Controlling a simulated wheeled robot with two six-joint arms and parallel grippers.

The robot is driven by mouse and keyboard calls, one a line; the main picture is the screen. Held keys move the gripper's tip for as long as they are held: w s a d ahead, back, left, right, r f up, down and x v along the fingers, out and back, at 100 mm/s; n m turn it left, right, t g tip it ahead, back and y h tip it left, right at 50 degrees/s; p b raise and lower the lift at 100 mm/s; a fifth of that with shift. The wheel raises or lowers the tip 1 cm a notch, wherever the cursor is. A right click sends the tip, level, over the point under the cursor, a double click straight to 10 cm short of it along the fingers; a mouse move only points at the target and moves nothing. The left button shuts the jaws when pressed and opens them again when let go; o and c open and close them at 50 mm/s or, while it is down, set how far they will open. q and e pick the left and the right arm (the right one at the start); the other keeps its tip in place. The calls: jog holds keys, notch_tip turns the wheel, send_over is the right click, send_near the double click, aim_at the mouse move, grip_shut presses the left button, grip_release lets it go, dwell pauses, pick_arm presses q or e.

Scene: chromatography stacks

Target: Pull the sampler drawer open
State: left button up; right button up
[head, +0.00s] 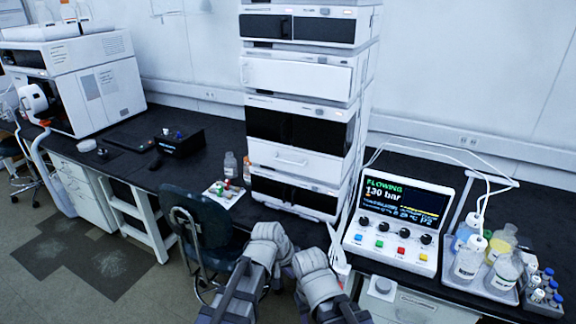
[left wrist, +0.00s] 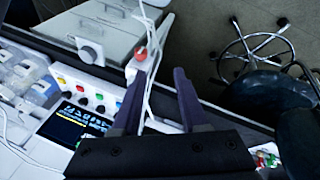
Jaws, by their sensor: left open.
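The tall white chromatography stack (head: 300,100) stands on the black bench in the middle of the head view. In the head view my two arms reach in at the bottom centre, in front of and below the stack. The right gripper's fingers do not show.
A control panel (head: 393,220) reading "FLOWING 130 bar" stands right of the stack, with a tray of bottles (head: 480,275) beyond it. A chair (head: 200,222) stands at the bench front, left of my arms. Small bottles and a white vial tray (head: 222,196) sit left of the stack.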

pick_arm(q)
jog(key=w+d+r+n+t+h, duration=0.1)
jog(key=w+r+n+t+h, duration=0.15)
jog(key=w, duration=0.55)
jog(key=w+r+n+t+h, duration=0.1)
jog(key=w+r+n+t, duration=0.15)
jog(key=w, duration=0.65)
jog(key=w+a+r+n+t, duration=0.3)
jog(key=w+a+r+n, duration=0.15)
jog(key=w, duration=0.25)
jog(key=w+a+r+n+t, duration=0.3)
jog(key=w+a+r+n, duration=0.15)
jog(key=w, duration=0.25)
jog(key=b+x, duration=0.2)
jog(key=x, duration=0.6)
jog(key=shift+r+y, duration=0.3)
jog(key=shift+y, duration=0.05)
jog(key=shift+w+d, duration=0.1)
grip_shut()
